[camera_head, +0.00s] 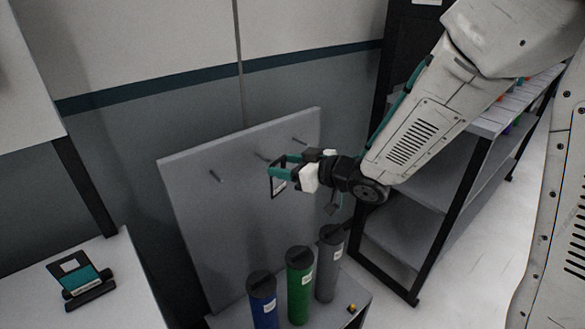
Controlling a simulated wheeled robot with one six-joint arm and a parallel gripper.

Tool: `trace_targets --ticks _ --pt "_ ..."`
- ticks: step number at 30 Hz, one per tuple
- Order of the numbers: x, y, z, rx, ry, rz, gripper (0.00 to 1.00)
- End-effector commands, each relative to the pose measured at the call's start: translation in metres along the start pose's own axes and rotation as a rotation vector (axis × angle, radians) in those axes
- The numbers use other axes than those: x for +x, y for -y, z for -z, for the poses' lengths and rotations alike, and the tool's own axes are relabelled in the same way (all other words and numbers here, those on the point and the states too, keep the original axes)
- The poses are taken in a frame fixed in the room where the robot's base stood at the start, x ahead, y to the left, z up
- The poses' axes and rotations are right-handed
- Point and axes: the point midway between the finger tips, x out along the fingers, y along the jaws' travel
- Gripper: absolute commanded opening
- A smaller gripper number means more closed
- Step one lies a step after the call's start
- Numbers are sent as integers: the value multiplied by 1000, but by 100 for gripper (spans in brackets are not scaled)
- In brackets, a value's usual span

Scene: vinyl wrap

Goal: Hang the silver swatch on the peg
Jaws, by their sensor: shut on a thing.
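My gripper (279,169) reaches in from the right, in front of a grey upright board (240,220). Its teal fingers are shut on the silver swatch (276,187), a small greyish piece with a dark edge and a white label. The swatch is seen nearly edge-on and partly hidden by the fingers. Three short pegs stick out of the board: a left peg (215,175), a middle peg (261,156) and a right peg (300,141). The swatch is just below the middle peg in the picture; I cannot tell whether they touch.
A blue roll (262,298), a green roll (299,285) and a grey roll (329,265) stand below the board, with a small yellow item (351,309) nearby. A shelf rack (405,230) stands at right. A white table (125,285) at left holds a teal-and-black item (80,278).

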Motion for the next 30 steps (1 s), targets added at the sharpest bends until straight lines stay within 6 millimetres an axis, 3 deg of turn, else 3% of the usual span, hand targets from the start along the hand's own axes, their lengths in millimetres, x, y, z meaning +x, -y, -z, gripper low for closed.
trace_targets --ticks 30 --pt "56 -15 6 -1 0 1 32"
